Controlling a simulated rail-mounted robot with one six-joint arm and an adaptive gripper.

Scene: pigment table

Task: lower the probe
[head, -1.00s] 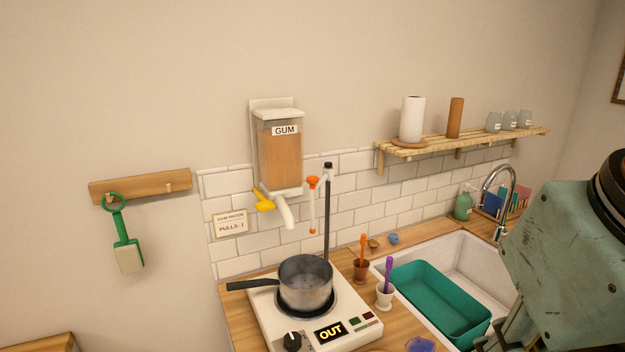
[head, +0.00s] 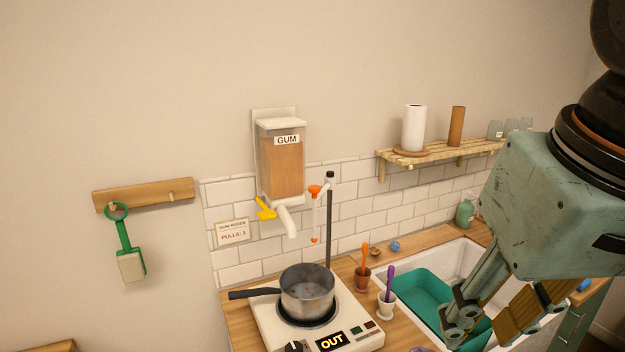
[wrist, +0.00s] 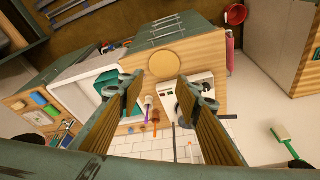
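The probe (head: 315,215) is a thin white rod with an orange knob on top and an orange tip. It hangs from an arm on a dark upright post (head: 329,230), above and behind the pot. The grey pot (head: 307,293) sits on the white hot plate (head: 270,325), whose display (head: 332,341) reads OUT. In the wrist view the hot plate (wrist: 203,80) is partly hidden by a finger. My gripper (head: 490,318) is over the sink area, right of the hot plate and apart from the probe. In the wrist view my gripper (wrist: 158,92) has its fingers wide apart and empty.
A gum dispenser (head: 281,165) with a yellow lever and white spout is on the wall behind the pot. Cups with an orange and a purple tool (head: 387,302) stand between hot plate and sink. A teal tub (head: 420,290) sits in the sink.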

